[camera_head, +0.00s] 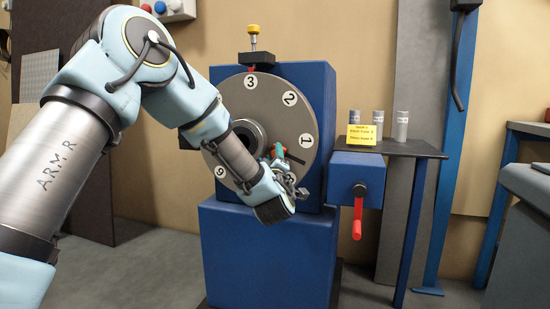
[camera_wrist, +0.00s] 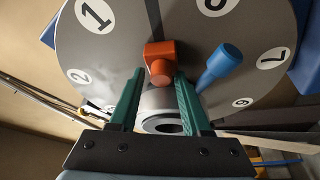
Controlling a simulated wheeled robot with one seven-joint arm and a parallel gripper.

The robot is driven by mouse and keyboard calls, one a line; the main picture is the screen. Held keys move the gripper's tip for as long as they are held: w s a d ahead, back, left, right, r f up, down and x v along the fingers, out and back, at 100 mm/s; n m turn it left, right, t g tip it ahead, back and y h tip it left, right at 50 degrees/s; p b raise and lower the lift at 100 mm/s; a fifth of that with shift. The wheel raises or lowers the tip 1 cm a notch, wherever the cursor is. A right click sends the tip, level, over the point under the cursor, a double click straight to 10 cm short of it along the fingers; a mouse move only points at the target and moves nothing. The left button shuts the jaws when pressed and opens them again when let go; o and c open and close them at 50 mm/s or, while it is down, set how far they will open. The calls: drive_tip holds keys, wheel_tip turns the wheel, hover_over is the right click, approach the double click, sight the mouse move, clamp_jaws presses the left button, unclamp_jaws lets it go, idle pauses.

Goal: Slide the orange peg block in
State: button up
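The orange peg block (camera_wrist: 160,52) sits on the face of the grey numbered disc (camera_wrist: 115,55), with its round stub towards the wrist camera. In the head view my gripper (camera_head: 284,158) is at the disc's lower right, partly hidden by my wrist.
A blue peg (camera_wrist: 222,65) sticks out of the disc close to my right-hand finger. A hub ring (camera_wrist: 160,112) lies between the fingers. The disc is on a blue machine (camera_head: 265,250). A red-handled crank (camera_head: 357,219) and a shelf (camera_head: 415,148) with grey cylinders are at right.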

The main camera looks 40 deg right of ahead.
drive_tip(key=shift+w+a+f, duration=0.1)
drive_tip(key=shift+w+f, duration=0.05)
drive_tip(key=shift+f, duration=0.1)
drive_tip(key=v, duration=1)
drive_tip(key=shift+s+a, duration=0.2)
drive_tip(key=shift+s, duration=0.2)
